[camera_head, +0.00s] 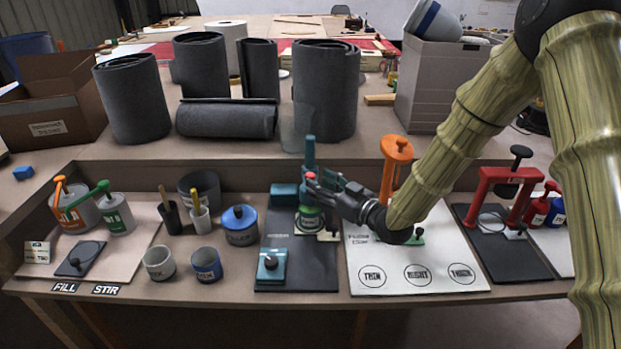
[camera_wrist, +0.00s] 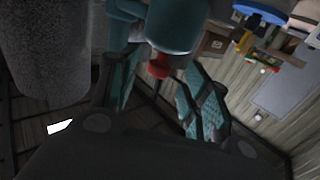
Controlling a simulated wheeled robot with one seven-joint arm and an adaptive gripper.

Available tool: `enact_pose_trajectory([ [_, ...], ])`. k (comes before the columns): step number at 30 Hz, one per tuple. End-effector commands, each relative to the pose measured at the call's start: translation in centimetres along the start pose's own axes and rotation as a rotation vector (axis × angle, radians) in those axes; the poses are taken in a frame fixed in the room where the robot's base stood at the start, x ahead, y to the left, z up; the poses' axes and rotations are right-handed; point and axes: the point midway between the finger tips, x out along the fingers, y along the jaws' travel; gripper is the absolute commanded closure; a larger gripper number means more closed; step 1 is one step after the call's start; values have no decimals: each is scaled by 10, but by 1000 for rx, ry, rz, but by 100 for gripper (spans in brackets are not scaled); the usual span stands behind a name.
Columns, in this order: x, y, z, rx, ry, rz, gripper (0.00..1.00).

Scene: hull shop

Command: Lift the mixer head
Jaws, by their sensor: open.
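The mixer (camera_head: 309,150) is a teal upright stand at the middle of the bench, on a dark mat. In the wrist view its teal head (camera_wrist: 175,25) is a rounded cylinder with a red knob (camera_wrist: 159,66). The red knob also shows in the head view (camera_head: 311,175). My gripper (camera_head: 318,188) is at the mixer, coming from the right, and hides part of the head. In the wrist view my gripper (camera_wrist: 158,88) is open, with its teal-padded fingers on both sides of the knob. I cannot tell whether either finger touches it.
A teal block with a black knob (camera_head: 271,265) lies at the mat's front. A blue-lidded pot (camera_head: 239,225) stands left; an orange press (camera_head: 396,165) stands right on a white board (camera_head: 420,262). Grey rolls (camera_head: 326,90) stand on the raised shelf behind.

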Motion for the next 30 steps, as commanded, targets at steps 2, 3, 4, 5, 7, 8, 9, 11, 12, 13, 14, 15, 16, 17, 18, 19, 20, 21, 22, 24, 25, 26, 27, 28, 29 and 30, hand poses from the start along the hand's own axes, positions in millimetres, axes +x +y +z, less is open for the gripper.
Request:
enact_pose_trajectory([
  [2,13,0,0,-2,1,-1,52],
  [3,18,0,0,-2,1,0,52],
  [4,22,0,0,-1,1,1,52],
  [5,26,0,1,0,0,1,52],
  [7,33,1,1,0,0,1,52],
  [8,35,1,0,0,0,1,52],
  [9,38,1,0,0,0,2,52],
  [11,41,1,0,0,0,2,52],
  [12,43,1,0,0,0,3,52],
  [13,44,1,0,0,0,3,52],
  [14,45,2,0,0,0,3,52],
  [15,45,2,0,0,0,3,52],
  [16,46,2,0,0,0,3,52],
  [17,46,2,0,0,0,3,52],
  [18,46,2,0,0,0,3,52],
  [19,46,2,0,0,0,3,52],
  [20,46,2,0,0,0,3,52],
  [21,46,2,0,0,0,3,52],
  [22,46,2,0,0,0,3,52],
  [24,46,2,0,0,0,3,63],
  [25,46,2,0,0,0,3,69],
  [26,45,2,0,0,0,3,74],
  [27,45,2,0,0,0,3,82],
  [28,45,2,0,0,0,3,87],
  [29,45,2,0,0,0,3,93],
  [30,45,2,0,1,0,3,100],
])
